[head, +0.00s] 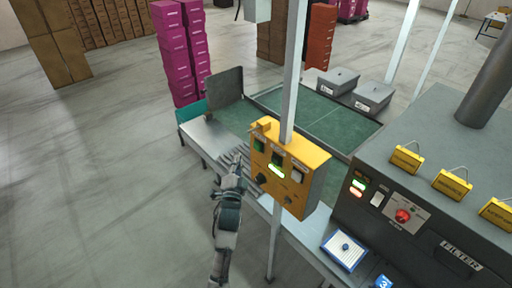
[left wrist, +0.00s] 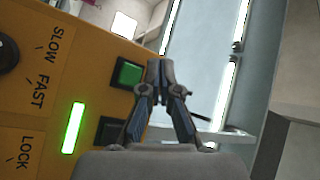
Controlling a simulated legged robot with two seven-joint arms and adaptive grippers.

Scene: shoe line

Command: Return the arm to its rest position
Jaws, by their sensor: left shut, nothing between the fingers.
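My left arm comes up from the bottom of the head view. Its gripper (head: 238,160) is at the left side of the yellow control box (head: 308,165), over the metal edge of the line. In the left wrist view the left gripper (left wrist: 160,66) is shut and empty, with its fingertips close together beside the green button (left wrist: 129,72). I cannot tell whether the fingertips touch the box. The box also has a lit green bar (left wrist: 73,128), a dark button (left wrist: 108,131) and a dark knob (left wrist: 6,54). My right gripper is not in view.
The box hangs on a pale post (head: 295,70) in front of the green conveyor (head: 325,120). A grey machine (head: 440,150) with yellow tags stands at the right. Grey bins (head: 338,80) stand behind. Open floor (head: 90,190) lies to the left.

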